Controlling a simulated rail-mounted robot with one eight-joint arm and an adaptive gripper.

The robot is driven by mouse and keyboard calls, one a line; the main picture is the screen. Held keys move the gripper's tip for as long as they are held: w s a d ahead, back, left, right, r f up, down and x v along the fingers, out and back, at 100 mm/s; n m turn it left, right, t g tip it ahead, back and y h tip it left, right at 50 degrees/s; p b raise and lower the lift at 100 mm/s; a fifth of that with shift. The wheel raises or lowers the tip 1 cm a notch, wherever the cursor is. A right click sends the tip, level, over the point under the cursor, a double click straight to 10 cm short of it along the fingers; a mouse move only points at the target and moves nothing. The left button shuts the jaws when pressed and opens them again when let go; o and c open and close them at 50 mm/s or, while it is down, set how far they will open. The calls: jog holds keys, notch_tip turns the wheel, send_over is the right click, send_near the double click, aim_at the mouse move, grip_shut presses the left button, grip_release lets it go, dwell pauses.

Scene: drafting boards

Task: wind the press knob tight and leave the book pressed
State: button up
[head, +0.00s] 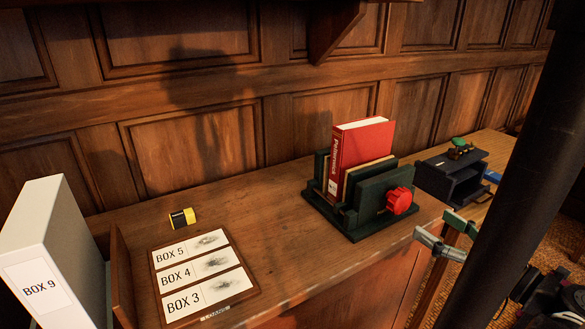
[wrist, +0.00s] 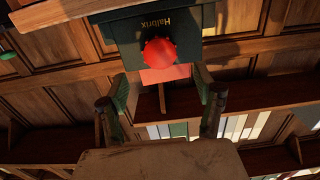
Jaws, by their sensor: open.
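A dark green book press (head: 350,222) stands on the wooden counter with a red book (head: 362,158) upright between its boards. A thinner tan-edged book or board stands beside it. The red lobed press knob (head: 398,200) is on the press's right face. My gripper (head: 438,230) is open and empty, to the right of and below the knob, apart from it. In the wrist view, which looks upside down, the knob (wrist: 158,53) lies ahead between the two spread fingers (wrist: 160,88), with the press face marked "Halbrix" behind it. How tight the press is cannot be told.
A tray of box labels (head: 206,277), a yellow-black roll (head: 182,218) and a white box (head: 45,245) are at left. A dark open box (head: 452,178) with a small green-topped object stands right of the press. A wooden shelf bracket (head: 332,35) hangs above.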

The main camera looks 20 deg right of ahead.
aim_at(405, 205)
jog(key=shift+w+a, duration=0.25)
jog(key=shift+w, duration=1.4)
jog(key=shift+w+a, duration=0.25)
jog(key=shift+w, duration=1.45)
jog(key=shift+w+a, duration=0.25)
jog(key=shift+w, duration=1.4)
jog(key=n+b, duration=0.1)
jog(key=n, duration=1.1)
